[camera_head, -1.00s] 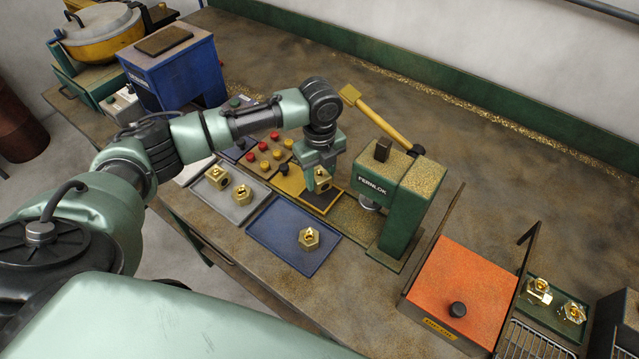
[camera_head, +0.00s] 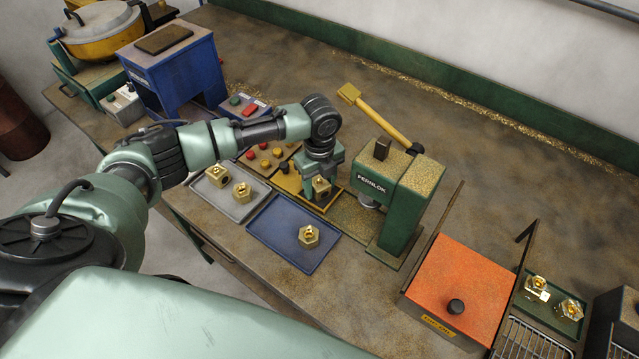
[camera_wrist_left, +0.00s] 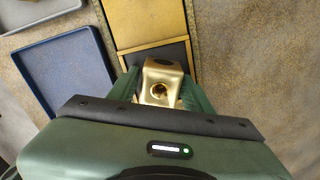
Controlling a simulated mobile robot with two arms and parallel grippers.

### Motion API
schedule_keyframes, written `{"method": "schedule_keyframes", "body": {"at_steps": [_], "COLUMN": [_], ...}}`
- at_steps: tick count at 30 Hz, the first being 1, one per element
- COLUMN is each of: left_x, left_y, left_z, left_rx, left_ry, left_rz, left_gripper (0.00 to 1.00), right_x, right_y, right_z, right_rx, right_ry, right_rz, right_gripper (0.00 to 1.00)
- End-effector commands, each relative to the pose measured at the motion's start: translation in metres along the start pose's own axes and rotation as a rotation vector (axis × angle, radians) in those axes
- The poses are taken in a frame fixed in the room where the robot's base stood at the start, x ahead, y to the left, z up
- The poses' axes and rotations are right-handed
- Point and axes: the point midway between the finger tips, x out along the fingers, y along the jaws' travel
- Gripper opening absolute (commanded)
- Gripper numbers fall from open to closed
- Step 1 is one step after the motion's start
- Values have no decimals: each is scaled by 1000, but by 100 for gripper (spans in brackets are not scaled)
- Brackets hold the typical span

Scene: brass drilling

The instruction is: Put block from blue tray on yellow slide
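My left gripper (camera_head: 321,184) points down over the front end of the yellow slide (camera_head: 286,181), beside the green press. It is shut on a brass block (camera_head: 322,188), which also shows between the fingers in the left wrist view (camera_wrist_left: 160,84). There the block is at the dark pad (camera_wrist_left: 158,54) at the end of the yellow slide (camera_wrist_left: 148,20); I cannot tell whether it touches the pad. The blue tray (camera_head: 268,236) lies in front of the slide and holds one brass hex block (camera_head: 309,237). My right gripper is not in view.
The green press (camera_head: 402,205) with a yellow lever stands close right of my gripper. A grey tray (camera_head: 237,213) with two brass blocks lies left of the blue tray. A button panel (camera_head: 268,158) is behind. An orange-lidded box (camera_head: 460,280) stands at right.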

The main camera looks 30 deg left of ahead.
Motion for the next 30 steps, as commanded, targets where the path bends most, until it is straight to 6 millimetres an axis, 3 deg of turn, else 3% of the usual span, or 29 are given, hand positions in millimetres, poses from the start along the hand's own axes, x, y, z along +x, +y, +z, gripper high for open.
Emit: {"method": "schedule_keyframes", "body": {"at_steps": [5, 19, 24, 30], "left_x": [-16, -107, -121, -123], "left_y": [-1, -1, -1, 0], "left_z": [1, 1, 0, 0], "left_rx": [-3, -3, -2, -3], "left_ry": [1, -1, 1, 1], "left_rz": [-4, -4, -1, 1], "left_gripper": [62, 62, 62, 62], "right_x": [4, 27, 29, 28], "right_y": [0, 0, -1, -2], "right_z": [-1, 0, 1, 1], "right_rx": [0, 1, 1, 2], "right_ry": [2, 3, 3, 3], "right_rz": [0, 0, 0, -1], "right_gripper": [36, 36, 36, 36]}}
